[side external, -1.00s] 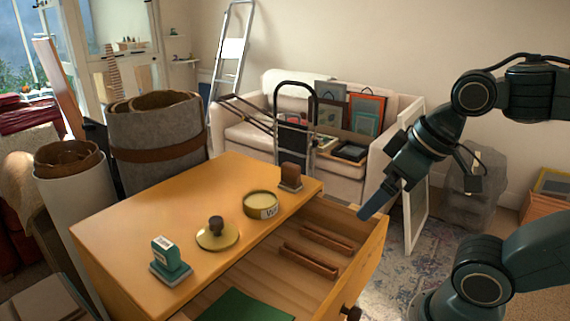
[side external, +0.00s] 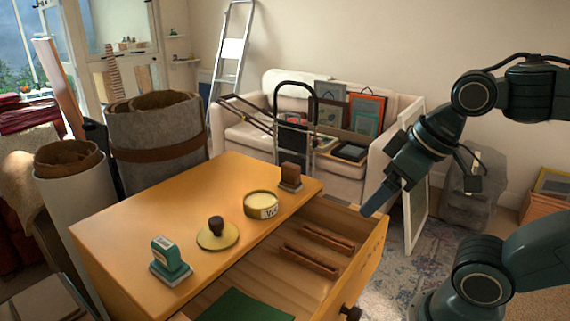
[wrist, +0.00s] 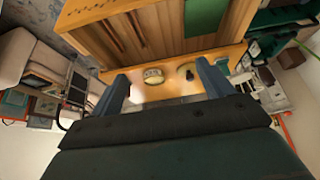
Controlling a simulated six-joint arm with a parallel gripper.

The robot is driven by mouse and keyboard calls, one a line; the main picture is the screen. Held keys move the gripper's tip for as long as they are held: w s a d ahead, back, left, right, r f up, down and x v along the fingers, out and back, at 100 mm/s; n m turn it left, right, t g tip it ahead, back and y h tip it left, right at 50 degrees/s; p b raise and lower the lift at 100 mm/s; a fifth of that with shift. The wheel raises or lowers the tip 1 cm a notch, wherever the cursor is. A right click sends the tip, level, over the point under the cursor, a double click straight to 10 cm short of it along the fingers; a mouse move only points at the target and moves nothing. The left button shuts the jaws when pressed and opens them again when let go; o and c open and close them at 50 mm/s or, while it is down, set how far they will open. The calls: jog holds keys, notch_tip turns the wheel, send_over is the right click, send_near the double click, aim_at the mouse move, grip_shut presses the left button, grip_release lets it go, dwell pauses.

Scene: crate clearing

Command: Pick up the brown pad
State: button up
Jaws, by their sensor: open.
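The brown pad (side external: 290,176) is a small upright brown block on a grey base. It stands at the back right edge of the orange-yellow cabinet top (side external: 130,225). I cannot make it out in the wrist view, where a finger may hide it. My gripper (side external: 374,203) is open and empty, to the right of the pad, above the open drawer's far right side. In the wrist view both fingers of my gripper (wrist: 163,70) are spread apart with nothing between them.
A round tin (side external: 260,205) stands close to the pad; a gold disc with a dark knob (side external: 217,236) and a teal stamp (side external: 169,262) are further left. The open drawer (side external: 372,258) holds brown slats (side external: 308,262) and a green sheet (side external: 243,306). The cabinet top's back left is clear.

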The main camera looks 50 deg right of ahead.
jog(key=w+d+r+n+g, duration=0.1)
jog(key=w+d+r+n, duration=0.3)
jog(key=w, duration=0.5)
jog(key=n+g, duration=0.5)
jog(key=n, duration=0.9)
send_over(291, 164)
notch_tip(291, 164, down, 7)
jog(key=shift+s+a+f, duration=0.1)
jog(key=shift+f, duration=0.05)
jog(key=shift+f, duration=0.1)
jog(key=shift+f, duration=4.2)
